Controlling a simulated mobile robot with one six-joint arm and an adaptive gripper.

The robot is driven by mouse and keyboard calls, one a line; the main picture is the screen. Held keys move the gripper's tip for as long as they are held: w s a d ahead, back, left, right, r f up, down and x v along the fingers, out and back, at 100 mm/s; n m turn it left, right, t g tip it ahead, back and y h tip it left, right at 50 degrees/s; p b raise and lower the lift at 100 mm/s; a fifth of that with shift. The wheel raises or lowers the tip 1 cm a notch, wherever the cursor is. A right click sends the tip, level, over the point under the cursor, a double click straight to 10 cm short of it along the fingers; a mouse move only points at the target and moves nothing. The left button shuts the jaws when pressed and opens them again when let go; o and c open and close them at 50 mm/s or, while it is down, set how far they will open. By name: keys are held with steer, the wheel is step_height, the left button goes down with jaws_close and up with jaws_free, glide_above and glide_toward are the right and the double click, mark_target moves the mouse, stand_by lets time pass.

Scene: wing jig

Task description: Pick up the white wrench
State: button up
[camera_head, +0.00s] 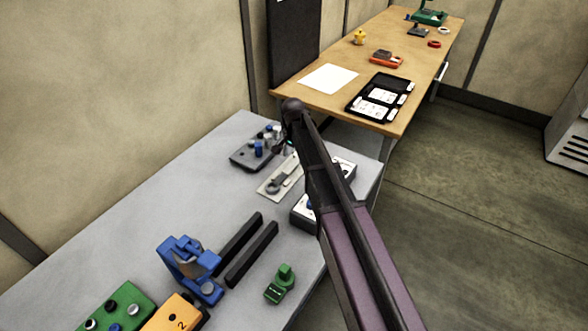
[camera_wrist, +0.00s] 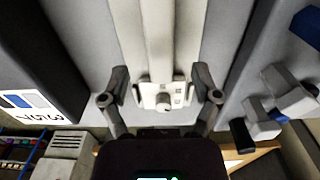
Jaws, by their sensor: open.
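A pale, wrench-like piece (camera_head: 284,174) lies on a light flat plate (camera_head: 266,193) near the far end of the grey table, just left of my arm; it is too small to tell for sure that it is the white wrench. My gripper (camera_wrist: 161,82) is open in the wrist view, its two fingers well apart. A white block with a small round knob (camera_wrist: 163,98) shows between the fingers, in front of long pale bars; I cannot tell whether it touches them. In the head view my arm hides most of the gripper.
Black bars (camera_head: 252,253), a blue vise (camera_head: 188,268) and a green tool (camera_head: 281,284) lie nearer. A wooden table (camera_head: 345,60) stands beyond.

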mark_target(294, 163)
steer(key=shift+f+b, duration=1.3)
steer(key=shift+f, duration=0.3)
jaws_close()
